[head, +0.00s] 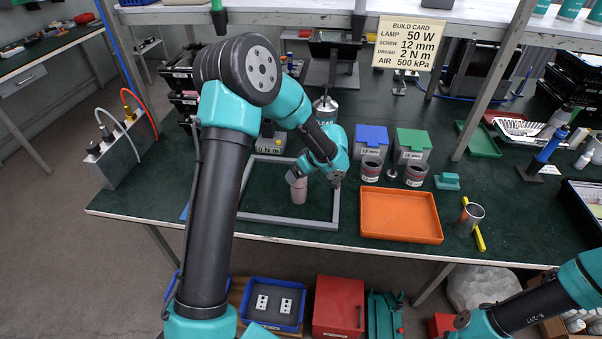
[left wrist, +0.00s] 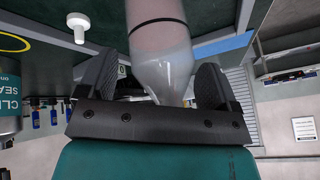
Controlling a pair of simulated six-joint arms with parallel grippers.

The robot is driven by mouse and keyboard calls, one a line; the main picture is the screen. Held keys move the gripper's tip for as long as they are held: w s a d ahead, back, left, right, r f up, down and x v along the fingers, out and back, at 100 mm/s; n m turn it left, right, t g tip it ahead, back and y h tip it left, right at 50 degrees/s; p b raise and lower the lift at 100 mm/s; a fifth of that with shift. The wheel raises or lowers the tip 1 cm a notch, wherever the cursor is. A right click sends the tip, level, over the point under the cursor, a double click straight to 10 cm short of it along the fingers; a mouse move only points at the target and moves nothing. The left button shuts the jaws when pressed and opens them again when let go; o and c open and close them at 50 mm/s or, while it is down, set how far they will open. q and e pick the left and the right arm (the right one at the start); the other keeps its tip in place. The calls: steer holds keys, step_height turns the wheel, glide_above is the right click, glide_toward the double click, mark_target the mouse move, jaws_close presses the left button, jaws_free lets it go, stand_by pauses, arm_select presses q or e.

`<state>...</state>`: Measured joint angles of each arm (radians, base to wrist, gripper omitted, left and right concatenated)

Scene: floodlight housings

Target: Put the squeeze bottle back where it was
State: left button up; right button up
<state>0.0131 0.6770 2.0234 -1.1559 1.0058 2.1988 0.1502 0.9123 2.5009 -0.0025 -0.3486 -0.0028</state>
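The squeeze bottle (head: 299,191) is a pinkish, translucent bottle standing on the green bench top inside a grey square frame (head: 282,221). My left gripper (head: 314,180) is low over the frame beside the bottle's upper part. In the left wrist view the bottle (left wrist: 160,40) lies between the two dark fingers (left wrist: 155,85), its tapered end toward the palm. The fingers are wide apart, with a gap at the left finger; contact on the right side is unclear. A dark band crosses the bottle. My right gripper is out of view; only part of that arm shows at bottom right.
A can with a "CLEAR" label (head: 325,106) stands behind the frame. An orange tray (head: 401,238) lies to the right, with blue (head: 371,136) and green (head: 413,139) lidded bins and dark cups behind it. The frame's front interior is clear.

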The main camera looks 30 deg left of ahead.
arm_select(q)
steer(key=shift+o, duration=0.4)
steer(key=v, duration=1.2)
steer(key=shift+r, duration=0.2)
